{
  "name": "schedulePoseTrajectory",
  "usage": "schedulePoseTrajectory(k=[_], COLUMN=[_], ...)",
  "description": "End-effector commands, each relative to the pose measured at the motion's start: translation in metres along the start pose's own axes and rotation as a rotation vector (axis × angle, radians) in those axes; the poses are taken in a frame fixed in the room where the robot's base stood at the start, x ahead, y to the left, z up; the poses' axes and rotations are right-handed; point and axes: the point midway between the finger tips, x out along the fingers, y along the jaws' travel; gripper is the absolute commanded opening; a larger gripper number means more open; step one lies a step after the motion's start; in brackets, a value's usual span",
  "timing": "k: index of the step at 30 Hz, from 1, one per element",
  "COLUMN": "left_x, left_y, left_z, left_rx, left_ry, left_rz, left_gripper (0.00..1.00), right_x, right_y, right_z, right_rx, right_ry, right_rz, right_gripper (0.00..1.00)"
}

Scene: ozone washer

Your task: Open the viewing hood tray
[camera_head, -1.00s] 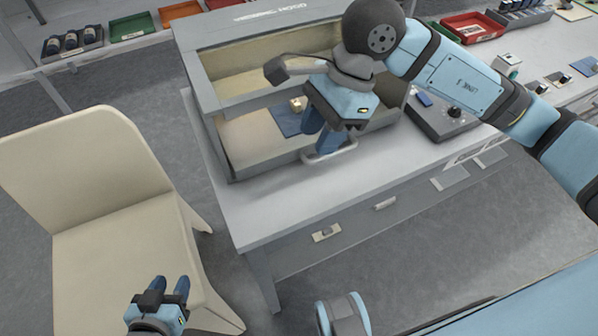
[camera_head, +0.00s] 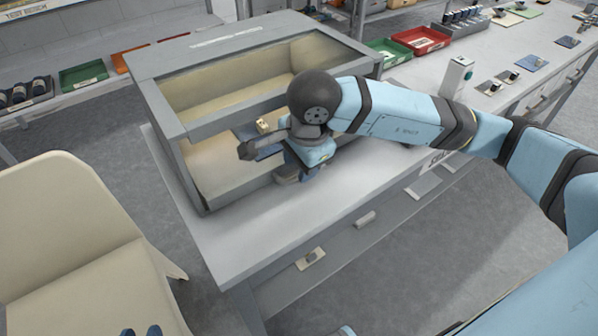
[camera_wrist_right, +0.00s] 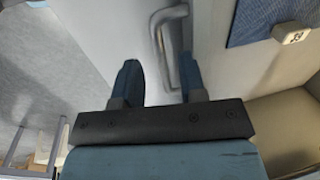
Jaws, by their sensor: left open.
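The viewing hood (camera_head: 250,40) is a grey box with a glazed top and cream inside, standing on the bench. A grey bar handle (camera_wrist_right: 168,40), on a pale surface, shows in the right wrist view. My right gripper (camera_wrist_right: 158,78) is open; the handle's lower end reaches between its fingertips, closer to the right finger. It does not look clamped. In the head view my right gripper (camera_head: 306,175) points down at the hood's front, and my wrist hides part of the opening. My left gripper (camera_head: 140,331) shows only its fingertips at the bottom edge, away from the hood.
A blue pad (camera_wrist_right: 265,20) with a tag numbered 39 (camera_wrist_right: 291,32) lies beside the handle. A cream chair (camera_head: 70,220) stands left of the bench. Red (camera_head: 421,40) and green (camera_head: 388,52) bins stand behind. The bench top (camera_head: 255,240) before the hood is clear.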

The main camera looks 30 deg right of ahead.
Motion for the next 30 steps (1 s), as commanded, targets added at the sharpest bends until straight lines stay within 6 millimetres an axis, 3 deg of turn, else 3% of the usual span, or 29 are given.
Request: schedulePoseTrajectory(k=[6,16,21,30], left_x=[0.002,0.002,0.002,0.002], left_y=[0.004,0.006,0.005,0.004], left_z=[-0.011,-0.012,-0.011,-0.010], left_rx=[-0.002,-0.001,0.000,-0.001], left_ry=[0.047,0.052,0.049,0.048], left_rz=[0.012,0.019,0.018,0.016], left_gripper=[0.43,0.43,0.43,0.43], right_x=[0.021,0.024,0.024,0.024], right_y=[0.000,0.000,0.000,0.000], right_z=[0.000,0.000,0.000,-0.002], right_rx=[0.000,0.000,0.000,0.000], right_ry=[-0.001,-0.001,-0.001,0.000], right_rz=[0.001,0.000,0.000,0.000], right_gripper=[0.38,0.38,0.00,0.00])
